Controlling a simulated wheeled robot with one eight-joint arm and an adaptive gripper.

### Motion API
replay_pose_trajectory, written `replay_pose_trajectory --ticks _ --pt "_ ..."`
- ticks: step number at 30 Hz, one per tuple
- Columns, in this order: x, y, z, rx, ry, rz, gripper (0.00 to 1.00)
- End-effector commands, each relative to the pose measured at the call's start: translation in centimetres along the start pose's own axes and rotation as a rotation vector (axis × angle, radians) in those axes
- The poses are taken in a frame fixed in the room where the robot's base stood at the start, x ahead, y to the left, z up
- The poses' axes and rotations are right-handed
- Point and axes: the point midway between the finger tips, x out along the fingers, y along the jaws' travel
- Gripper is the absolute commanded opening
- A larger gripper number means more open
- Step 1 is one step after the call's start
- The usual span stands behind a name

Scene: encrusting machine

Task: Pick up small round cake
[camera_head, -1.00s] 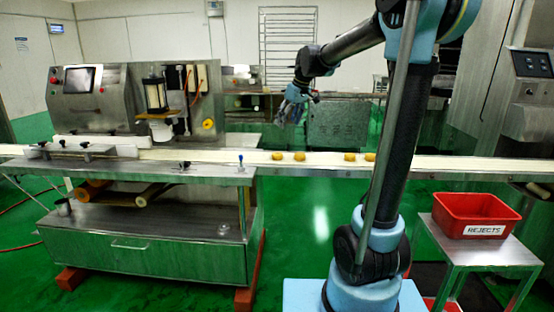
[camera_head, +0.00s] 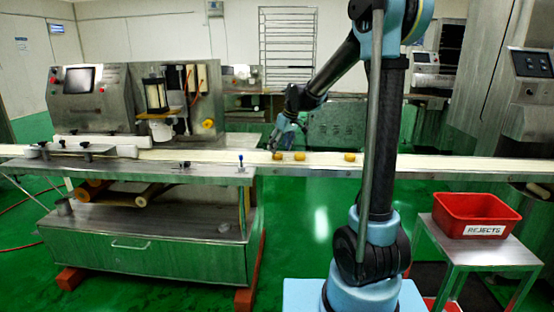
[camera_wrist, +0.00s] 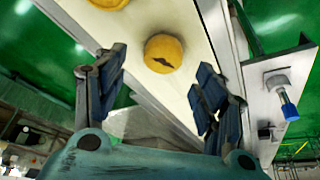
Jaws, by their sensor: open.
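Small round golden cakes lie on the pale conveyor belt (camera_head: 322,161). In the head view, a left cake (camera_head: 277,155) and its neighbour (camera_head: 299,156) are close together, and another cake (camera_head: 349,157) is further right, beside my arm. My gripper (camera_head: 278,141) is low over the belt near the left pair. In the wrist view, a round cake with a dark, irregular mark (camera_wrist: 164,53) shows between my two spread fingers, which do not visibly touch it. Part of another cake (camera_wrist: 110,3) is cut off at the top edge.
A steel machine (camera_head: 95,98) stands at the left. A blue-topped bolt (camera_wrist: 288,106) stands on a metal bracket beside the belt; its blue top also shows in the head view (camera_head: 241,158). A red REJECTS bin (camera_head: 476,214) sits on a steel stand at right.

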Motion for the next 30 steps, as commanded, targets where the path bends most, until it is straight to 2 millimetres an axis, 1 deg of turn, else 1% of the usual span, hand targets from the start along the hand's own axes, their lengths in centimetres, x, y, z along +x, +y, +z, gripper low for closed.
replay_pose_trajectory --ticks 1,3,7,11,17,18,20,21,24,30 --pt "0.8 -0.1 0.0 -0.001 0.000 0.000 0.64" --pt "1.8 -0.2 0.0 -0.002 0.000 0.000 0.64" --pt "3.0 -0.2 0.0 -0.001 0.000 0.000 0.64" --pt "3.6 -0.2 0.1 -0.001 0.000 0.000 0.64" --pt "3.6 -0.2 0.1 0.000 0.000 0.000 0.64" --pt "3.6 -0.2 0.1 0.000 0.000 0.000 0.60" --pt "3.6 -0.2 0.1 0.000 0.000 0.000 0.46" --pt "3.6 -0.2 0.1 0.000 0.000 0.000 0.37" --pt "3.6 -0.2 0.1 0.000 0.000 0.000 0.17" --pt "3.6 -0.2 0.1 0.000 0.000 0.000 0.17"
